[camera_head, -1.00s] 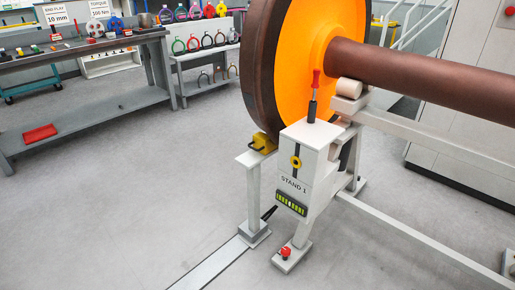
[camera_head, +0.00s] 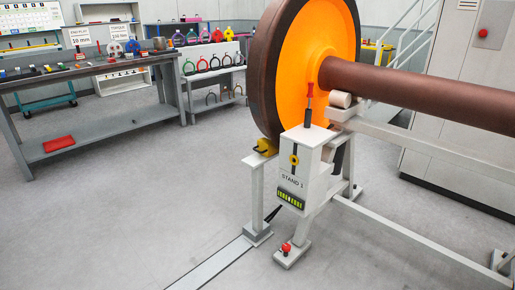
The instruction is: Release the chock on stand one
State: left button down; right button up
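Stand one (camera_head: 297,168) is a white post labelled "STAND 1", with a yellow ring and a lit green bar display on its face. A red-handled lever (camera_head: 308,102) stands upright on its top. A yellow chock (camera_head: 259,162) sits on a small white pedestal (camera_head: 257,195) against the bottom of the wheel (camera_head: 268,90). The wheel has an orange face and a brown axle. A black pedal (camera_head: 272,213) sticks out near the pedestal foot. A red knob (camera_head: 286,248) is on the stand's foot. Neither of my grippers is in view.
A grey workbench (camera_head: 98,72) with tools and signs stands at the back left, with a red tray (camera_head: 59,144) on its lower shelf. A floor rail (camera_head: 212,265) runs from the pedestal. White frame beams (camera_head: 400,242) extend right. The floor at left is open.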

aim_at(265, 146)
jog(key=z, duration=0.65)
jog(key=i, duration=0.7)
jog(key=z, duration=0.55)
jog(key=i, duration=0.95)
jog(key=u, duration=0.9)
jog(key=i, duration=1)
jog(key=u, duration=0.2)
